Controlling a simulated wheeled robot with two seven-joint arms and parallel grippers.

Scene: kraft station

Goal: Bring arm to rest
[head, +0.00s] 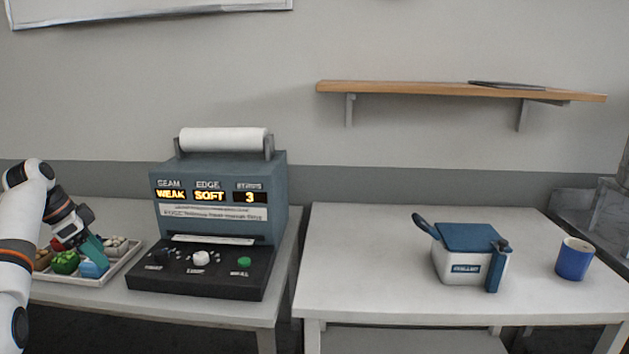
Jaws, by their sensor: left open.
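My left arm comes in from the left edge. My left gripper (88,252) is open, pointing down over a tray (118,268) on the left table. Its teal fingers are close to a light blue item (94,268) in the tray; whether they touch it I cannot tell. A green item (65,262) lies beside the blue one. My right gripper is not in view.
A dark machine (220,215) with a paper roll and lit displays stands right of the tray. A gap separates this table from the right table (370,260), which bears a blue-lidded box (455,268) and a blue mug (574,260). A wooden shelf (430,89) is above.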

